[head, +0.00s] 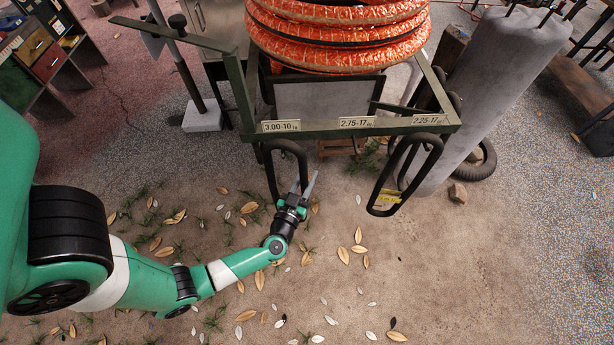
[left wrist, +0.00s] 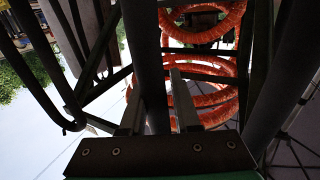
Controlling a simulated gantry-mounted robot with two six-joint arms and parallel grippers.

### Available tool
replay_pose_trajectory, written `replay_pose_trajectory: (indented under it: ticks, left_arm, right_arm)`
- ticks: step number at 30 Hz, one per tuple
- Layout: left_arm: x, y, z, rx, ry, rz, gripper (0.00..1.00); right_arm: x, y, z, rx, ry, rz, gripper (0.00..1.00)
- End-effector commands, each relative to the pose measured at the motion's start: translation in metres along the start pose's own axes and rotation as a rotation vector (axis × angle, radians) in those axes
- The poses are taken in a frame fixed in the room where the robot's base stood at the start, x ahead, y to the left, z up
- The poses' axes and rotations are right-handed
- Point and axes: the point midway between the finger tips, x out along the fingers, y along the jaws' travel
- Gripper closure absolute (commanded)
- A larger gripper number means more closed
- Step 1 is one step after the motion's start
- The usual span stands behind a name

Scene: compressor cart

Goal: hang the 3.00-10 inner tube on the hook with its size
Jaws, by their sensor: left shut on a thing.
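A black inner tube (head: 272,172) hangs as a long loop just below the rail plate marked 3.00-10 (head: 281,126). The hook there is hidden, so I cannot tell whether it bears the tube. My left gripper (head: 309,186) is shut on this tube, at its lower right side. In the left wrist view the dark tube (left wrist: 149,65) runs between the two fingers (left wrist: 158,112). No size tag shows on it. A second black tube (head: 433,144) with a yellow tag (head: 389,197) hangs under the 2.25-17 plate (head: 427,119). My right gripper is out of view.
The green cart rail (head: 390,130) also bears a 2.75-17 plate (head: 356,122). Orange coiled hoses (head: 340,35) sit above it. A grey cylinder (head: 480,90) leans at right by a tyre (head: 482,162). The leafy ground in front is clear.

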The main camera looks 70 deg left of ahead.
Motion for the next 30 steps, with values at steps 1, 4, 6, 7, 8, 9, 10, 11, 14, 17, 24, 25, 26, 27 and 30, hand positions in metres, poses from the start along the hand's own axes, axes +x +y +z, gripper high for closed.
replay_pose_trajectory:
  ticks: [1, 4, 6, 7, 8, 9, 10, 11, 14, 17, 24, 25, 26, 27, 30]
  left_arm:
    - [0.000, 0.000, -0.001, 0.000, 0.002, 0.000, 1.00]
    - [0.000, 0.000, -0.001, 0.000, 0.001, 0.000, 1.00]
    - [0.000, 0.000, -0.001, 0.000, 0.001, 0.000, 1.00]
    - [0.000, 0.000, -0.001, 0.000, 0.001, 0.000, 1.00]
    - [0.000, 0.000, -0.001, 0.000, 0.001, 0.000, 1.00]
    - [0.000, 0.000, -0.001, 0.000, 0.001, 0.000, 1.00]
    - [0.000, 0.000, -0.001, 0.000, 0.001, 0.000, 1.00]
    - [0.000, 0.000, -0.001, 0.000, 0.001, 0.000, 0.64]
    - [0.000, 0.000, -0.001, 0.000, 0.001, 0.000, 0.46]
    - [0.000, 0.000, 0.000, 0.000, 0.001, 0.000, 0.35]
    - [-0.001, 0.000, 0.001, 0.000, -0.002, 0.000, 0.35]
    - [-0.001, 0.000, 0.000, 0.000, -0.002, 0.001, 0.35]
    - [-0.003, 0.001, 0.000, 0.000, -0.002, 0.002, 0.35]
    - [-0.006, 0.001, 0.000, 0.000, -0.003, 0.003, 0.35]
    - [-0.020, 0.001, -0.002, 0.003, -0.004, 0.004, 0.35]
  right_arm:
    - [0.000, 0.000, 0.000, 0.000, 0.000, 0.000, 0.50]
    - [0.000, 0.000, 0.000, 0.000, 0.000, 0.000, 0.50]
    - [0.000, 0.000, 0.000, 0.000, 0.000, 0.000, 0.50]
    - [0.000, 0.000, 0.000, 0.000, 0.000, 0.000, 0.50]
    - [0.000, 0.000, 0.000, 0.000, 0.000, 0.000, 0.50]
    - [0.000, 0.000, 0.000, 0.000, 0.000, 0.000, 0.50]
    - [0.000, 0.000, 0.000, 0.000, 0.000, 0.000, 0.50]
    - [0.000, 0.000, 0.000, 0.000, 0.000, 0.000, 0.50]
    - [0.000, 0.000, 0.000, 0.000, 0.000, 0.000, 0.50]
    - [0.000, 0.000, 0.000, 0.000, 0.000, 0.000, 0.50]
    - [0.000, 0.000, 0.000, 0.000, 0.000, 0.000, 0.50]
    - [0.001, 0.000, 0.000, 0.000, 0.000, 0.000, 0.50]
    - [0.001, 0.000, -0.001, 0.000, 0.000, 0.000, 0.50]
    - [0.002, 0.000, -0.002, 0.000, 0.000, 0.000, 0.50]
    - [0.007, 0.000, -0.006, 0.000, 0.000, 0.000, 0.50]
